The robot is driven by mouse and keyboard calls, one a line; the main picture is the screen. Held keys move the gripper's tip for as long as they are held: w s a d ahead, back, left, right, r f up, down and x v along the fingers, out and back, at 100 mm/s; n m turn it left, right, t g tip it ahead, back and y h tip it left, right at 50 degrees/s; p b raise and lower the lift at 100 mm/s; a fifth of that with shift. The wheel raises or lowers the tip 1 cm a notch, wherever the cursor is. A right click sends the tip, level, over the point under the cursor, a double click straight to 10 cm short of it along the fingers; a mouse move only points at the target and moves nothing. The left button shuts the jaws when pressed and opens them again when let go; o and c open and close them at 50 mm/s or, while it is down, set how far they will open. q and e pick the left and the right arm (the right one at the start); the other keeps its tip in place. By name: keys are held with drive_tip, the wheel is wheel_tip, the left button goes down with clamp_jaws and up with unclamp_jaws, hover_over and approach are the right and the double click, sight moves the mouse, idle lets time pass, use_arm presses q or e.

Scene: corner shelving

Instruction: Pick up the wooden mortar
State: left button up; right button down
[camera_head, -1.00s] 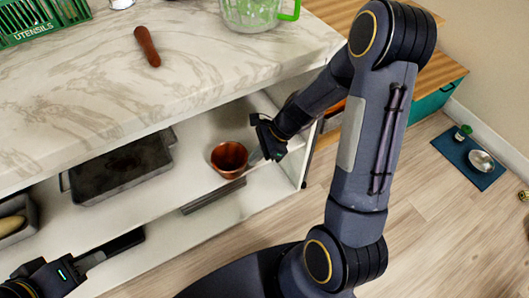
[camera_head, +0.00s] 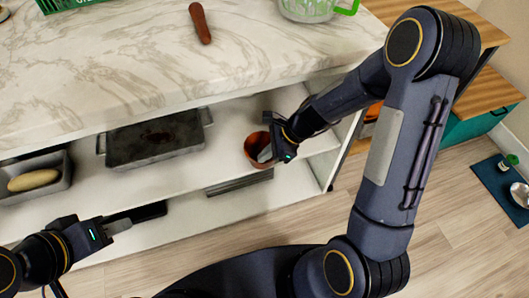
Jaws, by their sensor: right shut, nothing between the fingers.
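The wooden mortar (camera_head: 253,145), a reddish-brown round cup, stands upright on the white shelf under the marble counter. My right gripper (camera_head: 265,153) comes in from the right and its fingers overlap the mortar's opening and right side, hiding part of it. Its jaws are shut with nothing between them; whether they touch the mortar I cannot tell. My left gripper (camera_head: 135,217) is at the lower left, in front of the lower shelf and away from the mortar. Its jaw opening is not clear from this angle.
A dark roasting pan (camera_head: 155,140) sits left of the mortar, and a grey tin with a loaf-like item (camera_head: 34,180) is further left. The marble counter (camera_head: 120,60) overhangs the shelf; a brown pestle (camera_head: 200,23) lies on it. A shelf side panel (camera_head: 333,165) is close on the right.

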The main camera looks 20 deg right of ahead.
sight(272, 161)
drive_tip(key=d, duration=0.3)
drive_tip(key=d+f, duration=0.1)
drive_tip(key=shift+s+d+p, duration=0.25)
drive_tip(key=shift+s+p, duration=0.05)
drive_tip(key=shift+p, duration=0.05)
drive_tip(key=shift+r, duration=0.15)
drive_tip(key=shift+a, duration=0.1)
drive_tip(key=shift+r, duration=0.1)
